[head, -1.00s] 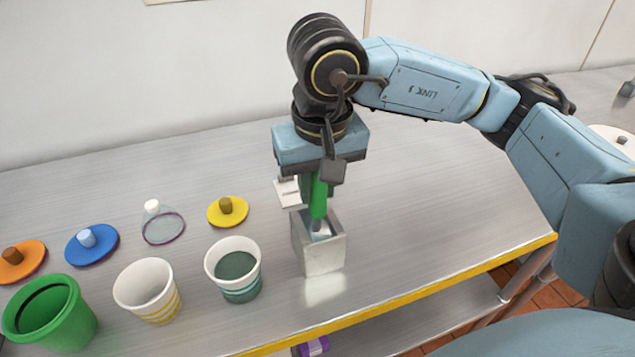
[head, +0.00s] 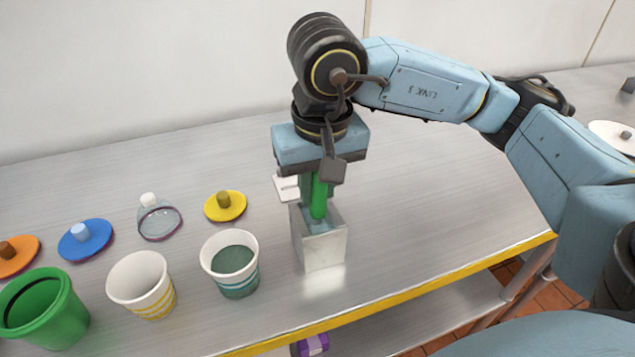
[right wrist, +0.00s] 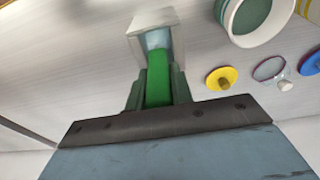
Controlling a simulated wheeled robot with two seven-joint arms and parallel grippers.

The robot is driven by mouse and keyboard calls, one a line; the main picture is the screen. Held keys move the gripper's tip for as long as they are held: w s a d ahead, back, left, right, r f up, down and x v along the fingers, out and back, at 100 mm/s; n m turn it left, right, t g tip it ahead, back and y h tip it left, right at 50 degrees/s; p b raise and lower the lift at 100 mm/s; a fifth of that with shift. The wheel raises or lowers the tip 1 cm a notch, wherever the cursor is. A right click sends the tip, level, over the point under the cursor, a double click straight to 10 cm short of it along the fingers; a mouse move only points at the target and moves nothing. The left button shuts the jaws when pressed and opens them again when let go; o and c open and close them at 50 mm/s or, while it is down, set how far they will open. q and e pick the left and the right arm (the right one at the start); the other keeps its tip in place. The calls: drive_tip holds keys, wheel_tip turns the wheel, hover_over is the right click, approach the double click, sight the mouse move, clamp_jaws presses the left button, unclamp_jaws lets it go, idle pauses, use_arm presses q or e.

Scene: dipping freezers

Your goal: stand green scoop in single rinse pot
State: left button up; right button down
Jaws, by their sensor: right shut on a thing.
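The rinse pot (head: 322,252) is a square metal container on the steel table, right of the cups; it also shows at the top of the right wrist view (right wrist: 152,22). My right gripper (head: 316,200) is shut on the green scoop (head: 320,196), directly above the pot. The green handle points down, and its lower end is inside the pot's opening. The scoop's head is hidden by the pot walls, so I cannot tell whether it touches the bottom. In the right wrist view the green handle (right wrist: 158,78) runs from the jaws into the pot. My left gripper is not in view.
Left of the pot stand a teal-striped cup (head: 234,264) with dark contents, a yellow-striped cup (head: 142,285) and a green tub (head: 45,310). Behind them lie yellow (head: 225,207), clear (head: 160,222), blue (head: 86,242) and orange (head: 18,257) lids. The table right of the pot is clear.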

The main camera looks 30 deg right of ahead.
drive_tip(key=shift+d+f, duration=0.1)
drive_tip(key=shift+f, duration=0.15)
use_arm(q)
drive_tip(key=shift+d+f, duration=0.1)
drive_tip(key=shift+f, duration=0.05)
use_arm(e)
drive_tip(key=c, duration=1.1)
unclamp_jaws()
drive_tip(key=shift+d, duration=0.1)
drive_tip(key=shift+c, duration=0.2)
drive_tip(key=shift+f, duration=0.1)
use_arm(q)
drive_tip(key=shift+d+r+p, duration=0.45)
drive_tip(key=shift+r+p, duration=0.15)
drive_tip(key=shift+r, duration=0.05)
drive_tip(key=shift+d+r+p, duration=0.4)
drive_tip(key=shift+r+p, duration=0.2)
use_arm(e)
wheel_tip(320, 180, up, 14)
drive_tip(key=s, duration=0.1)
drive_tip(key=shift+s+f, duration=0.2)
drive_tip(key=shift+s, duration=0.15)
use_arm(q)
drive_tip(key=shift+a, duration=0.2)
